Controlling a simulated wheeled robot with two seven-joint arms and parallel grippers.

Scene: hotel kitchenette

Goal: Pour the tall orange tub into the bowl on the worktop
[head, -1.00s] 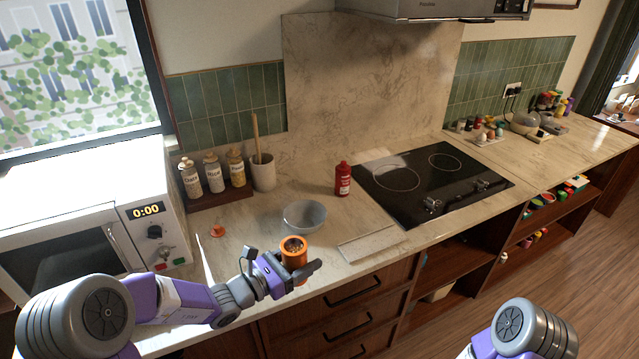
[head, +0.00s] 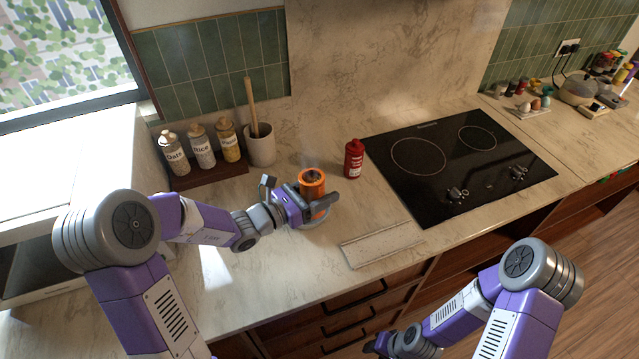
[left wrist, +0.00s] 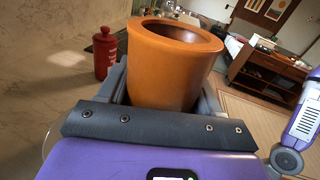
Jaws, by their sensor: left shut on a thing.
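The tall orange tub (head: 312,182) is in my left gripper (head: 317,202), which is shut around its side. The tub is about upright, open at the top, with dark contents inside. It also fills the middle of the left wrist view (left wrist: 170,70).
A red bottle (head: 354,159) stands just right of the tub. Behind are a utensil pot (head: 260,146) and labelled jars (head: 201,147). The black hob (head: 455,165) lies to the right, a pale board (head: 382,246) in front. Worktop left of the bowl is mostly clear.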

